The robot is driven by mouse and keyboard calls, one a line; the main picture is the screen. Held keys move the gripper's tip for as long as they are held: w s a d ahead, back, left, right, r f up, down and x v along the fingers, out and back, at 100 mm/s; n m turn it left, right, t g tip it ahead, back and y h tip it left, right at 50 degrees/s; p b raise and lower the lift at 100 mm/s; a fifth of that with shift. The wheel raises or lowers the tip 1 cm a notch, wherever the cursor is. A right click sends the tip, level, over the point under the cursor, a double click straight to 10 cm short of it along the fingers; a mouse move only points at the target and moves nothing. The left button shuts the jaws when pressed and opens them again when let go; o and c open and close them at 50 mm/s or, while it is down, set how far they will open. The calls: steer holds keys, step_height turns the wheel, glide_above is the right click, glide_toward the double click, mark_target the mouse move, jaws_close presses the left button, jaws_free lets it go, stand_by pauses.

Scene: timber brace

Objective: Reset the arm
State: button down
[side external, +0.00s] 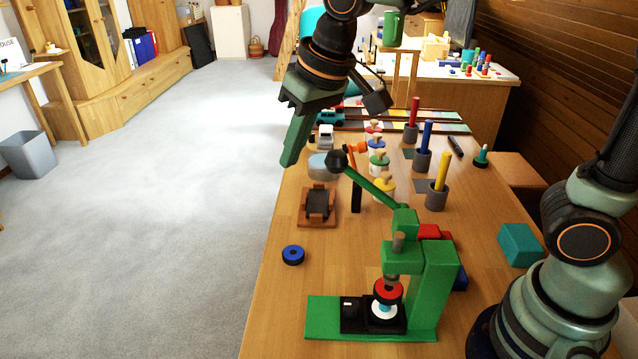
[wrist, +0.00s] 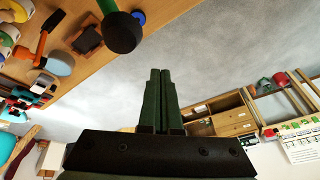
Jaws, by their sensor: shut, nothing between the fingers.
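My gripper (side external: 291,143) hangs in the air at the upper middle of the side external view, above the left edge of the table and the floor beyond. In the wrist view my gripper (wrist: 161,72) shows two green fingers side by side, closed together with nothing between them. It touches nothing that I can see. The green lever press (side external: 433,285) stands on the wooden table (side external: 275,325) in front, its lever arm raised toward the back left with a black knob (side external: 337,161). The knob also shows in the wrist view (wrist: 121,33).
A red ring and a white ring sit under the press. A blue ring (side external: 293,255), a brown block with a black top (side external: 318,204), several jars, and upright red, blue and yellow rods in grey holders (side external: 437,195) stand on the table. A teal box (side external: 519,245) is at right.

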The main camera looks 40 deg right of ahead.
steer(key=s+d+f+t, duration=0.1)
steer(key=s+d, duration=0.3)
steer(key=d, duration=0.3)
steer(key=s+d+f+m+h, duration=0.1)
steer(key=s+d, duration=0.3)
steer(key=d, duration=0.4)
steer(key=shift+s+d+t+h, duration=0.25)
steer(key=shift+s+t+h, duration=0.05)
steer(key=shift+s+t, duration=0.1)
